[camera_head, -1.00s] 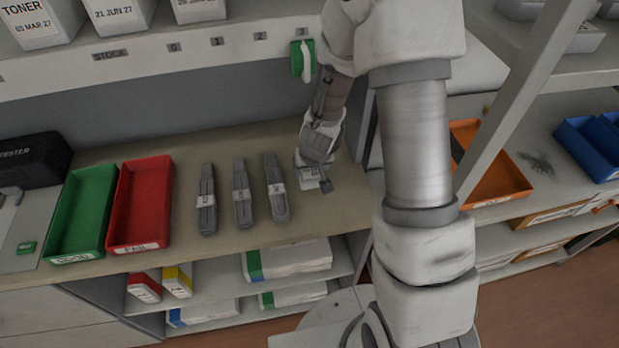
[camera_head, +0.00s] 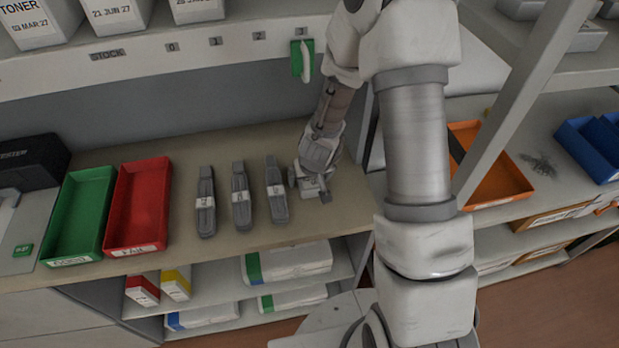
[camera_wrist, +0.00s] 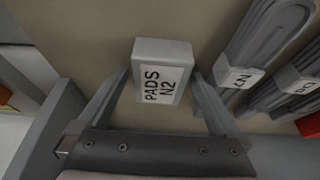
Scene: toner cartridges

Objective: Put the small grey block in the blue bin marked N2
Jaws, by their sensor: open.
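The small grey block (camera_wrist: 161,52) stands on the shelf top in the wrist view, with a white label reading "PADS N2". My gripper (camera_wrist: 160,76) is open, with one finger on each side of the block. A narrow gap shows beside the block, and I cannot tell whether either finger touches it. In the head view my gripper (camera_head: 309,188) is low at the right end of the shelf top and largely covers the block. Blue bins (camera_head: 588,152) stand on the right-hand shelf; their marks cannot be read.
Several grey toner cartridges (camera_head: 241,196) lie left of my gripper. Green (camera_head: 80,215) and red (camera_head: 138,205) trays stand further left. An orange tray (camera_head: 492,180) is beyond the slanting shelf post (camera_head: 525,90). An upper shelf (camera_head: 200,42) overhangs the back.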

